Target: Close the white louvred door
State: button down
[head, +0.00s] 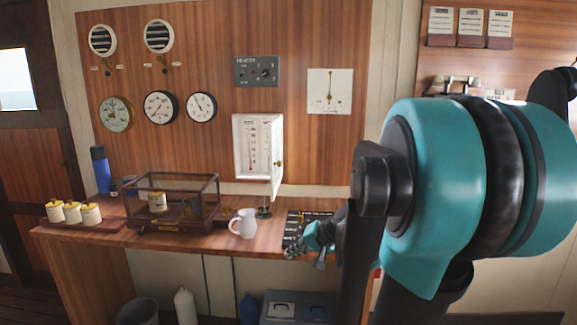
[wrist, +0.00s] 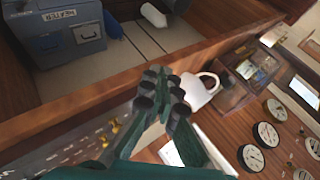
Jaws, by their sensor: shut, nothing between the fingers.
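A small white cabinet (head: 254,119) is mounted on the wood wall panel, with a red-scaled thermometer inside. Its white door (head: 277,175) stands open at the cabinet's right side, sticking out from the wall, seen nearly edge-on, with a small brass knob. Louvres are hard to make out at this angle. My gripper (head: 299,250) is low over the desk, below and right of the door and apart from it. In the wrist view my gripper (wrist: 165,97) has its fingers together with nothing held.
A white mug (head: 243,223) stands on the desk (head: 200,238) left of my gripper. A glass case (head: 172,203) and yellow-lidded jars (head: 72,212) are further left. A dark board (head: 296,226) lies beside my gripper. Grey box (head: 298,306) below the desk.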

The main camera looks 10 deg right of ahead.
jog(key=w+d+r+m+t+y, duration=0.1)
jog(key=w+d+r+m+t, duration=0.15)
jog(key=w+d+r, duration=0.35)
jog(key=w+d+r+m+t+y, duration=0.1)
jog(key=w+d+r+m+t, duration=0.15)
jog(key=r, duration=0.55)
jog(key=w+d+r+m+t+y, duration=0.1)
jog(key=w+d+r+t, duration=0.25)
jog(key=w+r, duration=0.3)
jog(key=w+a, duration=0.8)
jog(key=shift+w+a+f+g, duration=0.15)
jog(key=shift+a+f+g, duration=0.05)
jog(key=shift+a+g, duration=0.2)
